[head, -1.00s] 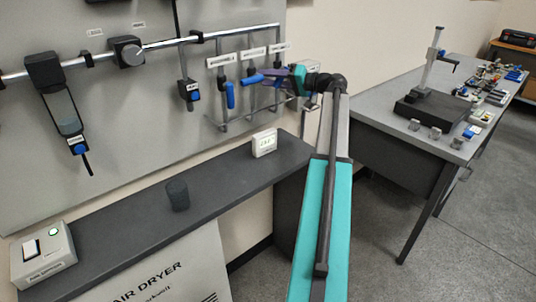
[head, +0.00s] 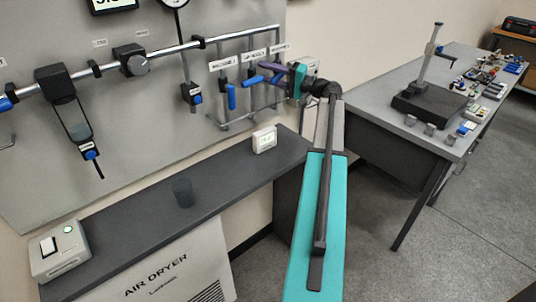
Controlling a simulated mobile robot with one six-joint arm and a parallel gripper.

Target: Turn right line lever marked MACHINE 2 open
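Three drop lines with white labels hang on the wall panel at upper centre; the lettering is too small to read for sure. The left line's blue lever (head: 231,97) points down. The middle line, under the middle label (head: 253,54), has a blue lever (head: 252,81) lying roughly sideways. The right line, under the right label (head: 279,48), is mostly hidden behind my gripper. My gripper (head: 271,70) is at the middle and right lines, its purplish fingers pointing left close to the blue levers. I cannot tell whether it touches one or how wide the fingers are.
A dark shelf (head: 140,215) runs below the panel, carrying a small white box (head: 264,140), a dark cup (head: 182,192) and a switch box (head: 58,250). A filter bowl (head: 72,118) hangs at left. A workbench (head: 375,115) stands right of my arm. Open floor lies right.

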